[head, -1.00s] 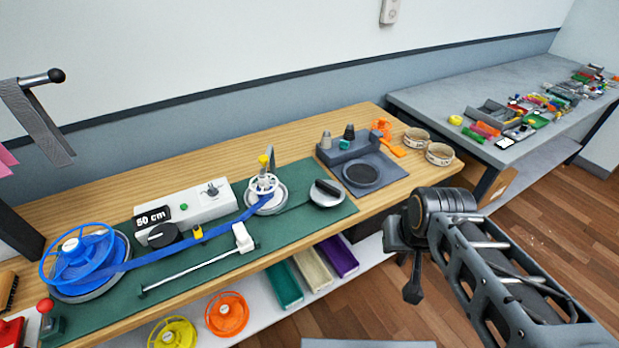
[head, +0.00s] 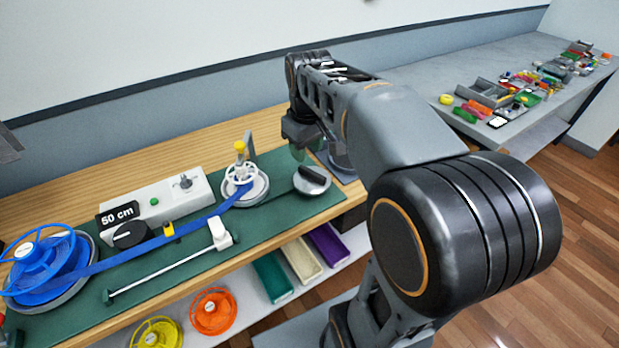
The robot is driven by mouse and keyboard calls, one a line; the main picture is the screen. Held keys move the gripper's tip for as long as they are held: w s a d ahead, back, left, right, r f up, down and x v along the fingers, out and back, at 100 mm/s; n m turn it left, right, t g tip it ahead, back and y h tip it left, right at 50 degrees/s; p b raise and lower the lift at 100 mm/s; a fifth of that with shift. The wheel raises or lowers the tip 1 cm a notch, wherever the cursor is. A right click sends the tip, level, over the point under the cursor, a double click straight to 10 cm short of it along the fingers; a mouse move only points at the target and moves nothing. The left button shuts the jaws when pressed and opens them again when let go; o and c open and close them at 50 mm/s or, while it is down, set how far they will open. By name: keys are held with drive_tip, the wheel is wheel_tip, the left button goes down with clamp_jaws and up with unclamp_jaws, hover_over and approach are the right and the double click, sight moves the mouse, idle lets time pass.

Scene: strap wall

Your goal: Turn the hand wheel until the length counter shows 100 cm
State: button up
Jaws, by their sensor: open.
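The length counter (head: 119,215) is a black display on the white box and reads 50 cm. The hand wheel (head: 240,178) is a white spoked wheel on a round grey base, with a yellow knob (head: 239,147) standing up from it. A blue strap (head: 150,245) runs from the blue spool (head: 45,265) at the left to the wheel. My arm hides the bench's right part.
A measuring rail with a white slider (head: 220,233) lies along the green mat's front. Orange (head: 213,312) and yellow (head: 157,332) spools and several coloured bins (head: 272,278) are on the shelf below. A grey post (head: 250,150) stands behind the wheel.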

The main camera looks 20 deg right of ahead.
drive_tip(key=n+g+b, duration=0.1)
drive_tip(key=n, duration=0.1)
hover_over(312, 171)
drive_tip(key=s, duration=0.1)
drive_tip(key=f, duration=0.5)
drive_tip(key=f+b, duration=0.1)
drive_tip(key=f, duration=0.4)
drive_tip(key=f+b, duration=0.1)
drive_tip(key=f, duration=0.3)
drive_tip(key=shift+w+f, duration=0.2)
drive_tip(key=shift+w, duration=0.2)
clamp_jaws()
